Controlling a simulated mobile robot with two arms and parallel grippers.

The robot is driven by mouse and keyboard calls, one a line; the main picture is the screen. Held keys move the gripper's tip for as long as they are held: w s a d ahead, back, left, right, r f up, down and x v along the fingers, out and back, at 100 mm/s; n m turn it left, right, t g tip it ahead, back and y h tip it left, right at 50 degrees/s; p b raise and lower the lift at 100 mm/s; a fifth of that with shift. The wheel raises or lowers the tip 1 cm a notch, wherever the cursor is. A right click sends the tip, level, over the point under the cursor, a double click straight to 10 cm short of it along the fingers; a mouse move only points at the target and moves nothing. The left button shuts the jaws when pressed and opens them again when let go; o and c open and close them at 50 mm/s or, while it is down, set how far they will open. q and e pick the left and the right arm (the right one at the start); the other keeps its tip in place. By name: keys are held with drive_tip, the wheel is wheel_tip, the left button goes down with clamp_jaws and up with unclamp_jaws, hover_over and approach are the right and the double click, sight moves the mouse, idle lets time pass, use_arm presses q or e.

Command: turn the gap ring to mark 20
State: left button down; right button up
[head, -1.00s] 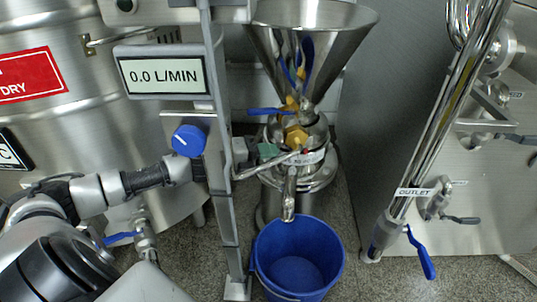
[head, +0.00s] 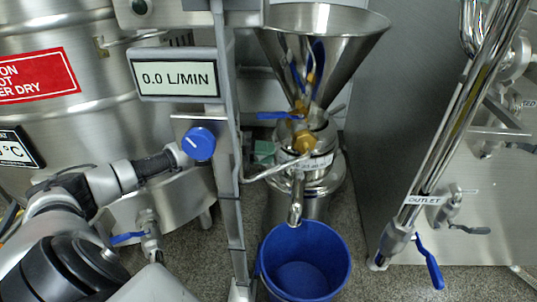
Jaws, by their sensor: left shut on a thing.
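The colloid mill stands in the middle of the head view under a steel funnel hopper (head: 325,40). Its gap ring (head: 320,163) is the steel collar below the yellow fittings, with a pale marked band whose numbers are too small to read. My right gripper is not in view.
The grey post (head: 229,200) carries a flow display (head: 178,79) reading 0.0 L/MIN and a blue knob (head: 198,144). A blue bucket (head: 347,262) stands under the mill's spout (head: 296,200). An outlet pipe (head: 450,120) with a blue-handled valve stands at the right.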

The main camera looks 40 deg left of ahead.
use_arm(q)
drive_tip(key=c, duration=1)
unclamp_jaws()
drive_tip(key=shift+c, duration=0.2)
